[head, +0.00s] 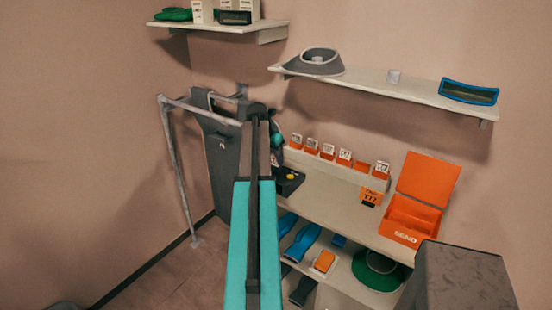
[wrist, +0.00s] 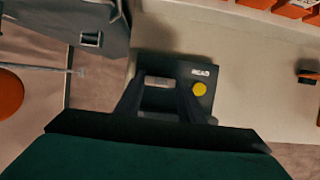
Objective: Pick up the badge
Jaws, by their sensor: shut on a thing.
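My gripper (wrist: 162,92) shows in the wrist view, its two dark fingers reaching over a black reader box marked READ. A small pale grey piece (wrist: 158,82) shows between the fingers, and they are shut on it. It appears to be the badge, but its face and markings cannot be made out. The reader box (wrist: 208,88) has a yellow button and sits just beyond and around the fingertips. In the head view the reader box (head: 288,181) stands at the left end of the counter. My arm hides the gripper there.
The counter (head: 325,190) holds a rack of orange card slots (head: 344,158) and an open orange SEND box (head: 412,215). Wall shelves (head: 400,88) hang above. A dark grey panel with a metal rail (head: 172,150) stands left of the counter. The floor at left is clear.

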